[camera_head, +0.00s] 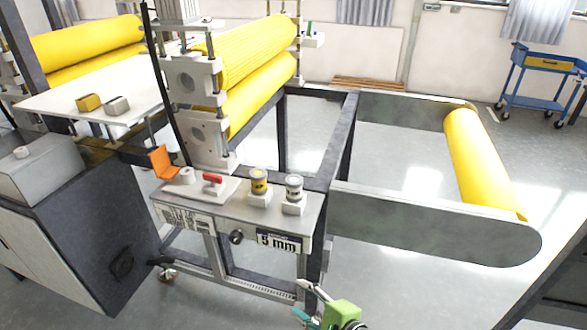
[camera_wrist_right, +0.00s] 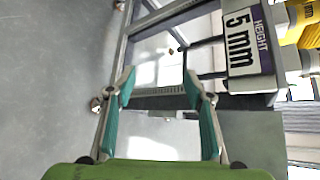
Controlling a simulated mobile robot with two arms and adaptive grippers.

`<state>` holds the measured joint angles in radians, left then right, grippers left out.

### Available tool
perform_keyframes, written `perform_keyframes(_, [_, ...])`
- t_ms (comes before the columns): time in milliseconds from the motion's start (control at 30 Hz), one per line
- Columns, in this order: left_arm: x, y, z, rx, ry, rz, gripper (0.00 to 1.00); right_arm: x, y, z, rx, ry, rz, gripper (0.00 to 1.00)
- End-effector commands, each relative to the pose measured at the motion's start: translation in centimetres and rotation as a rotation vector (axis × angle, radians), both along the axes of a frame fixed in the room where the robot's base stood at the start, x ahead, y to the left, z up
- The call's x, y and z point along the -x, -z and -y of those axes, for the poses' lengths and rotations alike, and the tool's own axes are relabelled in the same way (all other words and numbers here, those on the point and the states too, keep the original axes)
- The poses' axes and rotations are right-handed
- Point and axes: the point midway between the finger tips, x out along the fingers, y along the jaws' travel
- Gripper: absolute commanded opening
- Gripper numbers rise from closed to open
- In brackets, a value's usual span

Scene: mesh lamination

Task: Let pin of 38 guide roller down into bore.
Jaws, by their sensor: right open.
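Two small labelled cylinders stand upright on white blocks on the machine's front shelf: a yellow-banded one (camera_head: 259,181) and a grey-white one (camera_head: 294,187). Their print is too small to read, so I cannot tell which is the 38 guide roller. No pin or bore can be made out at either one. My right gripper (camera_head: 305,303) is low in front of the shelf, apart from both cylinders. In the right wrist view its two teal fingers (camera_wrist_right: 160,88) are spread with nothing between them. My left gripper is not in view.
The shelf (camera_head: 228,207) also carries a red-handled piece (camera_head: 212,179) and a white roll (camera_head: 186,175). A "5 mm" height sign (camera_head: 279,242) is on its front, and it shows in the right wrist view (camera_wrist_right: 243,42). A side plate (camera_head: 430,225) stands to the right.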

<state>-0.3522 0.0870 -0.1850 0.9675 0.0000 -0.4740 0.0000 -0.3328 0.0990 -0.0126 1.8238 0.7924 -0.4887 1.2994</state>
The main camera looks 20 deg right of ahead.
Motion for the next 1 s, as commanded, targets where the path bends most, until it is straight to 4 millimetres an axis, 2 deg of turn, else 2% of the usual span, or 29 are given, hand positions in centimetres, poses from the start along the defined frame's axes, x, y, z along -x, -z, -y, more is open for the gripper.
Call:
perform_keyframes(33, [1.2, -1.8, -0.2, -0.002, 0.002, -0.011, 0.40, -1.5, -5.8, 0.6, -0.165, 0.083, 0.028, 0.48])
perform_keyframes(100, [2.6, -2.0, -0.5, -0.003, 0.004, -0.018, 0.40, -2.9, -10.6, 1.4, -0.388, 0.179, 0.052, 0.48])
perform_keyframes(200, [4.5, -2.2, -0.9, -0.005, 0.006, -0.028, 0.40, -4.3, -15.8, 2.9, -0.664, 0.278, 0.075, 0.48])
perform_keyframes(333, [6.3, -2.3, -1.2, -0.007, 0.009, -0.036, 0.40, -5.4, -20.2, 4.6, -0.930, 0.358, 0.091, 0.48])
perform_keyframes(400, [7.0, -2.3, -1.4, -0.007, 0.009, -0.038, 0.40, -5.7, -21.5, 5.3, -1.023, 0.382, 0.095, 0.48])
perform_keyframes(533, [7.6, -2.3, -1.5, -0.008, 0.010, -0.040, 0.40, -6.5, -22.6, 5.7, -1.106, 0.402, 0.099, 0.48])
perform_keyframes(800, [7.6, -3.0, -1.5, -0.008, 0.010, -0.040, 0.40, -11.3, -22.7, 4.8, -1.112, 0.401, 0.097, 0.48])
perform_keyframes(1000, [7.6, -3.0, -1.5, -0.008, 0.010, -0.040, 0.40, -13.9, -22.5, 4.3, -1.109, 0.402, 0.096, 0.48])
